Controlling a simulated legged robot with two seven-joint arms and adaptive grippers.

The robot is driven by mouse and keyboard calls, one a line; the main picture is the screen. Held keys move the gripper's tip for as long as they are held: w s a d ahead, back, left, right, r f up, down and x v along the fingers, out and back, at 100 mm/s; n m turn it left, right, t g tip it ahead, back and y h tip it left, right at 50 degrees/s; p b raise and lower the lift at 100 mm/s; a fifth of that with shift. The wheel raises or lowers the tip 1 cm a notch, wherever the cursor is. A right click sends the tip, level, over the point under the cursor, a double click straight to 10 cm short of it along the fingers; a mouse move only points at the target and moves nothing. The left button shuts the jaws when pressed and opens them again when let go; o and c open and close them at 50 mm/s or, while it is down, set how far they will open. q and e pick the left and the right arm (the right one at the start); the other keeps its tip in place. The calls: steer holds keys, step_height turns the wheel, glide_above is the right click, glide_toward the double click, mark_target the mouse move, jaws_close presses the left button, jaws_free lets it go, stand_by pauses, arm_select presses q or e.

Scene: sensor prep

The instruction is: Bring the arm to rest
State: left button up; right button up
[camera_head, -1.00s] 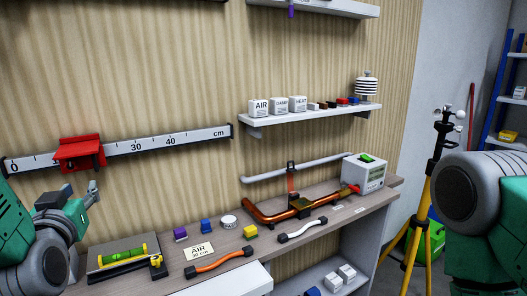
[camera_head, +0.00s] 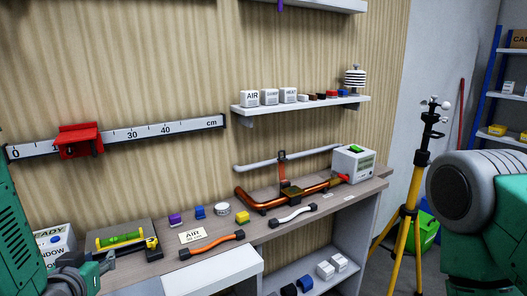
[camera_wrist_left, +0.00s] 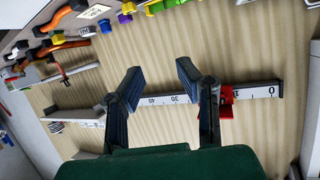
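My left arm enters the head view at the left edge, and its gripper (camera_head: 98,268) is low in the bottom left corner, partly cut off. In the left wrist view the left gripper (camera_wrist_left: 158,76) has its two fingers spread apart with nothing between them. Beyond the fingers are the wood-grain wall and the ruler rail (camera_wrist_left: 165,98) with its red slider (camera_wrist_left: 226,102). My right arm shows only as a green and grey link at the right edge of the head view; its gripper is out of the picture.
The workbench (camera_head: 150,268) holds a green level (camera_head: 122,239), an orange-handled tool (camera_head: 212,244), copper pipe (camera_head: 265,205) and a white meter (camera_head: 352,164). A yellow tripod (camera_head: 408,205) stands right of the bench.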

arm_select(q)
steer(key=s+d+f+m+g+h+b, duration=0.1)
steer(key=s+f+g, duration=0.1)
steer(key=s+f, duration=0.35)
steer(key=s+d+f+g+b, duration=0.1)
steer(key=s+f+g, duration=0.1)
steer(key=f, duration=0.7)
steer(key=s+d+f+m+g+h+b, duration=0.1)
steer(key=s+f+g, duration=0.1)
steer(key=s+f, duration=0.35)
steer(key=s+d+f+g+h+b, duration=0.1)
steer(key=s+f+g, duration=0.5)
steer(key=s+f, duration=0.6)
steer(key=s+d+b, duration=0.1)
steer(key=s, duration=0.2)
steer(key=shift+d+f+m+g, duration=0.2)
steer(key=shift+m+g, duration=0.1)
steer(key=shift+m, duration=0.1)
arm_select(e)
step_height(320, 180, down, 6)
steer(key=shift+a+r, duration=0.1)
steer(key=shift+r, duration=0.15)
arm_select(q)
steer(key=shift+w+a, duration=0.15)
steer(key=shift+a, duration=0.05)
arm_select(e)
steer(key=shift+a, duration=0.15)
arm_select(q)
steer(key=shift+d, duration=0.1)
